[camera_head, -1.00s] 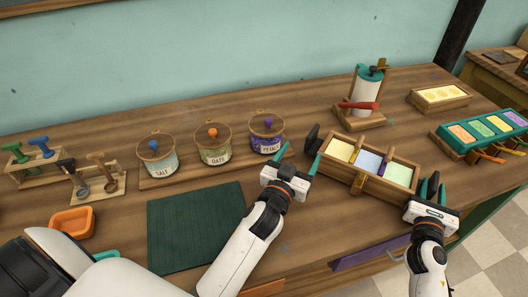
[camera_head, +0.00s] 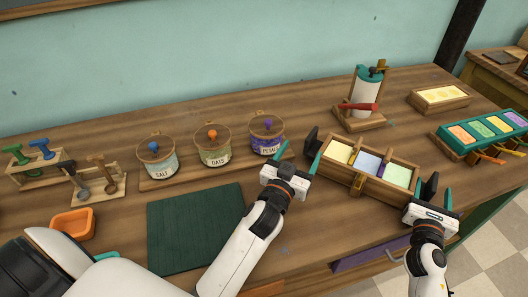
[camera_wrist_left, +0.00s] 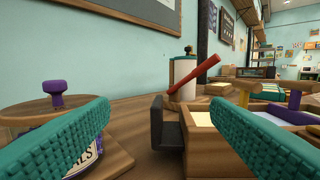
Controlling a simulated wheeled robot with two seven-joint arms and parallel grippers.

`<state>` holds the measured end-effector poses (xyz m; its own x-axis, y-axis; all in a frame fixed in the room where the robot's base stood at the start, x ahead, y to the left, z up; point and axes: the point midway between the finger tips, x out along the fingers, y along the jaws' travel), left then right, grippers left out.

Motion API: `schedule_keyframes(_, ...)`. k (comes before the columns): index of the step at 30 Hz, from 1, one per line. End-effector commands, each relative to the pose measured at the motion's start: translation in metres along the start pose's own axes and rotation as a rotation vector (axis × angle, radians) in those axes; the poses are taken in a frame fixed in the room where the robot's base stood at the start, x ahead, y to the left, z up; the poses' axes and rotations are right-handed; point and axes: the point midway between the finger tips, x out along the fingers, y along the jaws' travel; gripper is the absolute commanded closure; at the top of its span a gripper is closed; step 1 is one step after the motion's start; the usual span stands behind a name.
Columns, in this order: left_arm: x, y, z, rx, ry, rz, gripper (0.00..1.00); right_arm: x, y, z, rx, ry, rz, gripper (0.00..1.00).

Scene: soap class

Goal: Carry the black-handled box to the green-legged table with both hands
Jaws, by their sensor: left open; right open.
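The black-handled box (camera_head: 347,178) is a wooden tray with yellow, blue and green blocks, standing on the workbench right of centre. Its left black handle (camera_head: 311,140) stands up at the left end; in the left wrist view this handle (camera_wrist_left: 165,136) is ahead, between the teal fingers and apart from them. My left gripper (camera_head: 299,157) is open and empty just short of it. The right black handle (camera_head: 429,187) is at the box's right end. My right gripper (camera_head: 434,190) is open, its fingers around or close beside that handle; contact is unclear.
Lidded jars (camera_head: 213,146) stand left of my left gripper. A roll holder with a red handle (camera_head: 358,106) is behind the box. A wooden mould (camera_head: 438,97) and a teal tray (camera_head: 485,129) stand to the right. A dark green mat (camera_head: 195,228) lies in front.

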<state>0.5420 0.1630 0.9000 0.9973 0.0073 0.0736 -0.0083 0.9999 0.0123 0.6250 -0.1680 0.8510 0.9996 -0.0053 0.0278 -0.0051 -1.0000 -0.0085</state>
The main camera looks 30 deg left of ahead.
Motion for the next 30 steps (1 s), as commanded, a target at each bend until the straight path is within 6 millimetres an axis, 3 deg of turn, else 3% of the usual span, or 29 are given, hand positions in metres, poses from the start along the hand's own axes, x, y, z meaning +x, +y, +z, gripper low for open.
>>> schedule_keyframes(1, 0.000, 0.000, -0.002, 0.000, 0.000, 0.000, 0.28, -0.013, -0.006, 0.020, -0.008, -0.034, -0.013, 0.30)
schedule_keyframes(15, 0.000, 0.000, -0.001, 0.000, 0.000, 0.000, 0.28, -0.076, 0.001, 0.008, -0.007, -0.014, -0.002, 0.30)
schedule_keyframes(30, 0.000, 0.000, 0.001, 0.000, 0.000, 0.000, 0.28, -0.082, 0.004, 0.004, -0.005, -0.011, 0.003, 0.30)
